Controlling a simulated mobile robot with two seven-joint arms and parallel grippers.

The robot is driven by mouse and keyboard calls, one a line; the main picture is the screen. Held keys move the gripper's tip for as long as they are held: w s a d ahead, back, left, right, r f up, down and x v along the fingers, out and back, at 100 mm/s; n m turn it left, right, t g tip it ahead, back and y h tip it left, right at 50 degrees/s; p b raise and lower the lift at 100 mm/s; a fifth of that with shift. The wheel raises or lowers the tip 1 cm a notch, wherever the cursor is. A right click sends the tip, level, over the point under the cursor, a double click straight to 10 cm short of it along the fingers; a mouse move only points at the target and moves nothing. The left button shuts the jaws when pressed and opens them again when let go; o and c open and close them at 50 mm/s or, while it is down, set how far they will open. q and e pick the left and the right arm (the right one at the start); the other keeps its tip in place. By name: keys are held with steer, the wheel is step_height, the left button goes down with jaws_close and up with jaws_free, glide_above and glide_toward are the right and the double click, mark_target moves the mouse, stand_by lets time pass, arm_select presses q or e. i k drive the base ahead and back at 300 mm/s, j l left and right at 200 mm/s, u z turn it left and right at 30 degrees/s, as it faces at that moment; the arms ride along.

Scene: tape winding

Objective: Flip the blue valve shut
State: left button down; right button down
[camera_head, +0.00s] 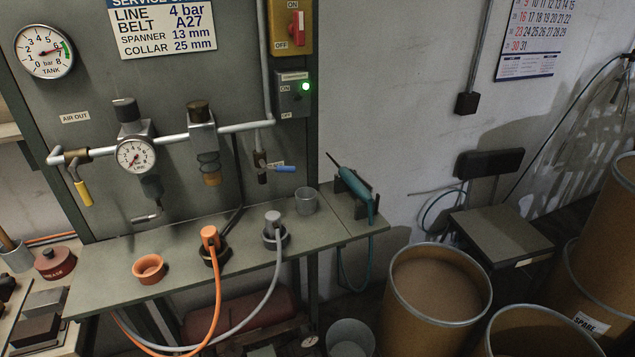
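The blue valve lever (286,168) is on the panel, right of the middle of the pipe run. It points right, roughly level, across a short upright pipe with a dark brass valve body (260,162). A small white label behind the lever is partly covered, and its text is too small to read. Neither of my grippers shows in the head view, and nothing touches the lever.
A grey shelf (165,245) below the valve carries an orange cup, orange and grey hose couplings, and a grey cup (306,201). A teal tool (356,186) stands in a holder on the right. A yellow lever (84,193) hangs at the left. Brown drums (435,300) stand lower right.

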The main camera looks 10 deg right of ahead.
mark_target(278, 169)
steer(key=z, duration=1.3)
steer(key=k+l, duration=0.25)
steer(key=k, duration=0.15)
steer(key=j+z, duration=0.05)
